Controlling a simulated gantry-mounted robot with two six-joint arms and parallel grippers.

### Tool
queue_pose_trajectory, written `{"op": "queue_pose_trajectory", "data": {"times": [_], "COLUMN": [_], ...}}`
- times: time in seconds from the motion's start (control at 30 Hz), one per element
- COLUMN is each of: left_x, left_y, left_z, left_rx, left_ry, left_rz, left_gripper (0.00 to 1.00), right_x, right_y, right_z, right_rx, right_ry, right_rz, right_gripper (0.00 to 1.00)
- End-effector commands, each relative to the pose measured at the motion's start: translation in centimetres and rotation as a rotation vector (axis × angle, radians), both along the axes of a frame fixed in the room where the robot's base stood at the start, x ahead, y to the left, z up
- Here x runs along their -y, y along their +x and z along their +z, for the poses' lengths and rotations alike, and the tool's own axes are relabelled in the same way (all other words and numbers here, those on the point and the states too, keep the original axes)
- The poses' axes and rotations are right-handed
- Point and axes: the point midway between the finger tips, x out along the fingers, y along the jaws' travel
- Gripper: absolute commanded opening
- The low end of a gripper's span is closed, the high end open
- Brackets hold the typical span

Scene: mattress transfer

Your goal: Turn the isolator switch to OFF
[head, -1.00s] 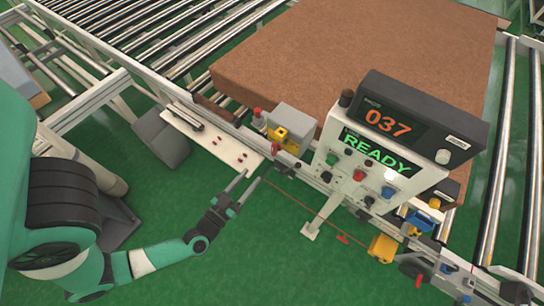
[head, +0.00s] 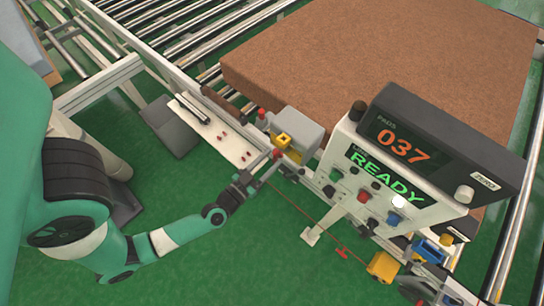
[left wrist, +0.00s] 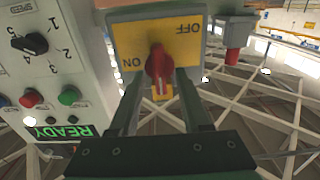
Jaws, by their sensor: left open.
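The isolator switch is a red knob (left wrist: 158,66) on a yellow plate (left wrist: 205,30) in the left wrist view. ON and OFF appear upside down there, ON at the left and OFF at the upper right. The knob stands roughly upright in that picture, its yellow-marked end downward. In the head view the yellow switch front (head: 285,142) is on a grey box. My left gripper (head: 272,162) is at the switch, its jaws open. In the left wrist view its fingers (left wrist: 158,84) lie on either side of the knob; contact is unclear. My right gripper is not seen.
A control box (head: 345,150) with buttons and a READY display stands right of the switch. Its display unit (head: 440,135) reads 037. A brown mattress (head: 400,50) lies on rollers behind. A red-buttoned grey box (left wrist: 234,38) is beside the switch.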

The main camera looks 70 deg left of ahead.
Motion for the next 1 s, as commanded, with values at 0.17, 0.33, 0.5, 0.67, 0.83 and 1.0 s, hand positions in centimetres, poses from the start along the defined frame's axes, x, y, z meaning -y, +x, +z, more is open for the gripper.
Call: {"op": "queue_pose_trajectory", "data": {"times": [0.17, 0.33, 0.5, 0.67, 0.83, 1.0], "left_x": [0.0, 0.0, 0.02, 0.02, 0.0, -0.04], "left_y": [-0.01, -0.02, -0.03, -0.03, -0.04, -0.06], "left_z": [0.01, 0.0, -0.01, -0.02, -0.02, -0.04], "left_rx": [0.0, 0.0, 0.0, 0.0, 0.008, 0.036], "left_ry": [0.0, 0.0, 0.0, -0.001, -0.014, -0.06], "left_rz": [0.0, 0.0, 0.0, 0.0, 0.0, 0.0], "left_gripper": [0.4, 0.1, 0.0, 0.0, 0.0, 0.0], "right_x": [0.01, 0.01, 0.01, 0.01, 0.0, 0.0], "right_y": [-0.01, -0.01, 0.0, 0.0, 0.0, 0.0], "right_z": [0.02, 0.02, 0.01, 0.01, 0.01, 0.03], "right_rx": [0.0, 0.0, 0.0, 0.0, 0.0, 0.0], "right_ry": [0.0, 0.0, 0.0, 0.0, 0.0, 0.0], "right_rz": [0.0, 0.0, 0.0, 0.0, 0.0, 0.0], "right_gripper": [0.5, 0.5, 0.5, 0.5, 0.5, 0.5]}}
